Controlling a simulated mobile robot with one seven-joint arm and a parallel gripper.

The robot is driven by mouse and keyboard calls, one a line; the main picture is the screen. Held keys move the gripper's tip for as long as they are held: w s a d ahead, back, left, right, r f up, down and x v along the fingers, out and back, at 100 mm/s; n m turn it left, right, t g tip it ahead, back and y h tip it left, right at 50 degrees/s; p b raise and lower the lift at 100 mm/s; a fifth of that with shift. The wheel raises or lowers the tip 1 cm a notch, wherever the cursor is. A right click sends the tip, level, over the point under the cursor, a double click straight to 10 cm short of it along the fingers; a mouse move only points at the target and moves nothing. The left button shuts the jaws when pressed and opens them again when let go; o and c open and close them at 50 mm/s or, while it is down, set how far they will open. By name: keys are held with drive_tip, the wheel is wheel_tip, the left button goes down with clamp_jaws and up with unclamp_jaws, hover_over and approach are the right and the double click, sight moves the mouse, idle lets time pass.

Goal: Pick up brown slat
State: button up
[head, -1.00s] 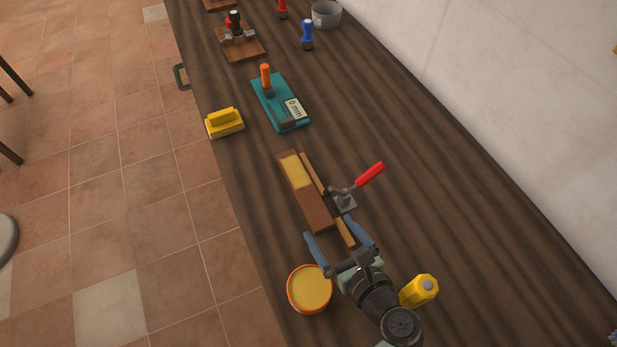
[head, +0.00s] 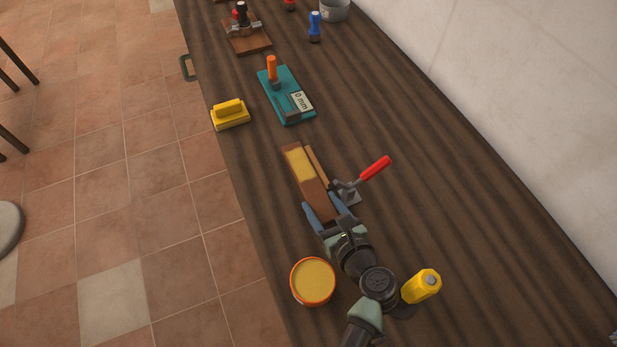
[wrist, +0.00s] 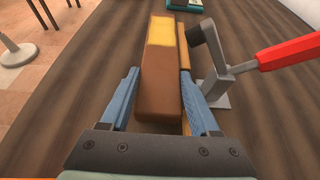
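The brown slat (head: 308,184) lies on the dark wooden bench, with a yellow patch on its far part. It also shows in the wrist view (wrist: 159,88), running away from me. A thin lighter strip (head: 317,166) lies along its right side. My gripper (head: 325,208) is open at the slat's near end. In the wrist view its blue fingers (wrist: 160,98) stand on either side of the slat's near end, the right one beyond the strip. The left finger is close to the slat; I cannot tell whether it touches.
A toggle clamp with a red handle (head: 375,167) stands close on the slat's right. An orange-rimmed tin (head: 313,281) and a yellow object (head: 422,285) flank my arm. A yellow block (head: 230,115) and a teal gauge (head: 285,97) are farther back.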

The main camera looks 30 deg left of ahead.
clamp_jaws()
drive_tip(key=shift+r, duration=0.1)
